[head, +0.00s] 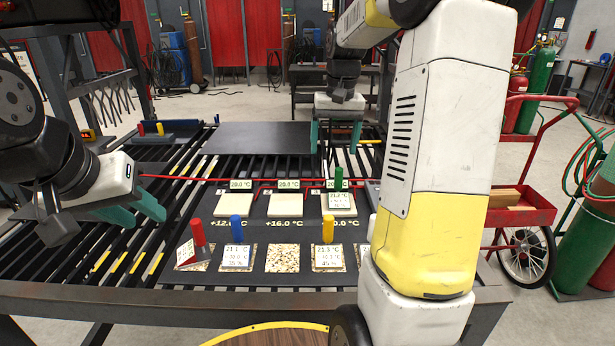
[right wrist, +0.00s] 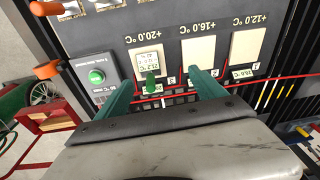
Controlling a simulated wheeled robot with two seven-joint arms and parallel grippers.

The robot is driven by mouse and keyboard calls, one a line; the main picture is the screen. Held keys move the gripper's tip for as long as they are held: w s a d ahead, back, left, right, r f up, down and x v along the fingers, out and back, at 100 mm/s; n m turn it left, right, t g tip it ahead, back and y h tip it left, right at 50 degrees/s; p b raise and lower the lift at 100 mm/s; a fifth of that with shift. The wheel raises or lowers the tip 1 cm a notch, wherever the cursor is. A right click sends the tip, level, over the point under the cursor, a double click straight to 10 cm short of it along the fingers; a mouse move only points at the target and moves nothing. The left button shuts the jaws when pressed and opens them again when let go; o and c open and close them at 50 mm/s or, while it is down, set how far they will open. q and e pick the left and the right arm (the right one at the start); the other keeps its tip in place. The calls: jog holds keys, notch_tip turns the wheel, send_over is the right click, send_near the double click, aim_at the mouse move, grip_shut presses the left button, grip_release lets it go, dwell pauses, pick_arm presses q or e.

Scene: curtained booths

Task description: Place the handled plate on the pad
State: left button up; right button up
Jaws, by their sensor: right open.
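Small square plates with upright handles stand on a dark board. A green-handled plate (head: 342,201) sits on the right pad of the back row, marked +20.0; it also shows in the right wrist view (right wrist: 150,60). The middle pad (head: 289,205) and left pad (head: 233,206) are bare. In front are a red-handled plate (head: 197,251), a blue-handled plate (head: 237,258) and a yellow-handled plate (head: 327,258). My right gripper (head: 336,135) is open and empty behind the green-handled plate. My left gripper (head: 140,210) is open and empty left of the board.
A speckled square (head: 282,258) lies in the front row; my right arm hides the board's right end. A red cable (head: 190,179) runs behind the pads. A dark flat slab (head: 258,138) lies further back on the slatted table. A red cart (head: 520,207) stands right.

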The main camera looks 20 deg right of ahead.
jog(key=s+a+r+n+t+y, duration=0.1)
jog(key=s+a, duration=0.4)
jog(key=s, duration=0.6)
jog(key=s+a+r+n+t+y, duration=0.1)
jog(key=s+a, duration=0.5)
jog(key=s, duration=0.6)
jog(key=r+t, duration=0.1)
jog(key=t, duration=0.1)
jog(key=shift+s+n+t, duration=0.2)
jog(key=shift+n+t, duration=0.1)
jog(key=shift+t, duration=0.1)
